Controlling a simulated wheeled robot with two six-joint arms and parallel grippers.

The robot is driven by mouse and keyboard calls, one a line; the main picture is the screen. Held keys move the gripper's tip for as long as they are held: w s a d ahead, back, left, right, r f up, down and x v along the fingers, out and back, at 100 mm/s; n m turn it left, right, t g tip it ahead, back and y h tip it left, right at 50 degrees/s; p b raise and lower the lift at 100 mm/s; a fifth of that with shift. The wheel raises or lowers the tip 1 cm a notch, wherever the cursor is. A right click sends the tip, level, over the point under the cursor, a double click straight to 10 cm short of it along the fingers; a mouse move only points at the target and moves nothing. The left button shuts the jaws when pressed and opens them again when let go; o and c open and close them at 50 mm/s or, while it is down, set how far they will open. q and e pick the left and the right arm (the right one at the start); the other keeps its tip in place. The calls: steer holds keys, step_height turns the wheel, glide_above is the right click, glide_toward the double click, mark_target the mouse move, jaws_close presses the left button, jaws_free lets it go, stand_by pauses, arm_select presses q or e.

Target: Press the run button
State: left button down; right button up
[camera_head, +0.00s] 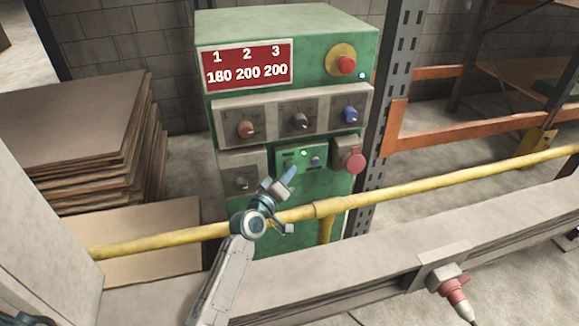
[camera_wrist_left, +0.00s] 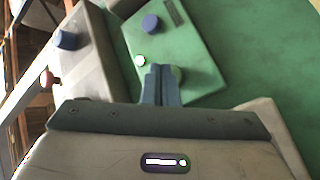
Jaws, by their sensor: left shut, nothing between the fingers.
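The green control cabinet (camera_head: 285,28) stands in front of me. Its small raised green panel (camera_head: 322,150) carries a lit green lamp (camera_head: 304,153) and a blue button (camera_head: 315,161). In the left wrist view the panel (camera_wrist_left: 195,55) shows the blue button (camera_wrist_left: 150,22), a whitish lamp (camera_wrist_left: 140,60) and a green round button (camera_wrist_left: 178,73) partly hidden behind my fingertips. I cannot read a run label. My left gripper (camera_head: 290,172) is shut and empty, its tips (camera_wrist_left: 161,70) pointing at the panel near the green button; contact cannot be told.
Above the panel are dark, brown and blue knobs (camera_head: 350,115), a red stop button (camera_head: 346,65) and a red display (camera_head: 247,66). A yellow rail (camera_head: 400,191) crosses before the cabinet. Stacked boards (camera_head: 70,120) stand left.

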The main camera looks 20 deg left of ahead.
arm_select(q)
steer(key=s+d, duration=0.2)
steer(key=s, duration=0.1)
steer(key=s+d, duration=0.1)
steer(key=s, duration=0.1)
steer(key=shift+d, duration=0.15)
stand_by(0.8)
